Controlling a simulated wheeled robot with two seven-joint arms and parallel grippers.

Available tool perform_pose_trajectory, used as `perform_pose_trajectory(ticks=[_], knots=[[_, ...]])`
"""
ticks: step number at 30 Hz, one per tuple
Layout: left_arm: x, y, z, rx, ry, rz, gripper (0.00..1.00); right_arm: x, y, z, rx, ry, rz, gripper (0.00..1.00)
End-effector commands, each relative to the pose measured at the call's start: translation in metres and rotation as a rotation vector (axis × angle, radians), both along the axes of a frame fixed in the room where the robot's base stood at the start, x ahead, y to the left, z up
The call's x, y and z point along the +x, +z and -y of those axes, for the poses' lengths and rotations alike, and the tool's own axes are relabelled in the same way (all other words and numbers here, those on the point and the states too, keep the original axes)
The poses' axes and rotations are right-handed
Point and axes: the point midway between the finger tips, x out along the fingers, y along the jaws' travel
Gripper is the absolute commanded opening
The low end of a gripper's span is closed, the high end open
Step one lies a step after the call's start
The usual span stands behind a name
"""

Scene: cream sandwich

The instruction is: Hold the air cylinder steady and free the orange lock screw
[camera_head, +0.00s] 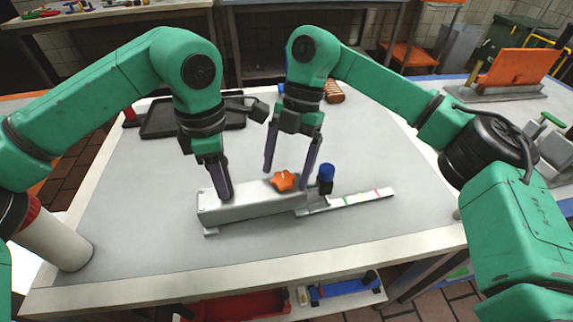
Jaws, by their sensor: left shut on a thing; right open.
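The air cylinder (248,205) is a long pale grey block lying near the middle of the table, slightly slanted. The orange lock screw (284,180) is a star-shaped knob on top of its right part. My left gripper (225,194) points down at the left part of the cylinder, shut on its body. My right gripper (290,170) is open above the orange screw, with one finger to each side of it. The fingers look apart from the screw, though the exact height is hard to tell.
A blue-capped part (326,175) stands just right of the screw, close to my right gripper. A strip with coloured marks (355,200) extends right from the cylinder. A black tray (165,130) lies at the back left. The front of the grey table (270,245) is clear.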

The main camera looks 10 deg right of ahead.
Motion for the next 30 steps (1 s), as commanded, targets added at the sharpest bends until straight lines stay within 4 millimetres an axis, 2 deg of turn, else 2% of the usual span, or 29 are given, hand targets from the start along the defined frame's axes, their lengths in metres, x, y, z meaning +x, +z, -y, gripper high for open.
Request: perform_pose_trajectory(ticks=[2, 3, 8, 9, 20, 30], knots=[[0.0, -0.0008, -0.0002, 0.001, 0.001, -0.001, 0.0, 0.0001, -0.0001, 0.0001, 0.0, 0.0, 0.0, 0.89], [0.0, -0.0008, -0.0002, 0.001, 0.001, 0.0, 0.0, 0.0002, 0.0, 0.0001, 0.0, 0.0, 0.0, 0.81], [0.0, -0.0008, -0.0002, 0.001, 0.001, 0.0, 0.0, 0.0004, 0.0002, 0.0002, 0.0, 0.0, 0.0, 0.2], [0.0, -0.0008, -0.0002, 0.001, 0.001, 0.0, 0.0, 0.0004, 0.0003, 0.0002, 0.0, 0.0, 0.0, 0.04], [0.0001, -0.0008, -0.0002, 0.001, 0.001, 0.0, 0.0, 0.0012, 0.0006, -0.0003, -0.001, 0.044, 0.002, 0.03], [0.0, -0.0007, -0.0002, 0.001, 0.0, 0.0, 0.0, 0.0027, 0.0009, -0.0028, -0.004, 0.258, 0.003, 0.03]])
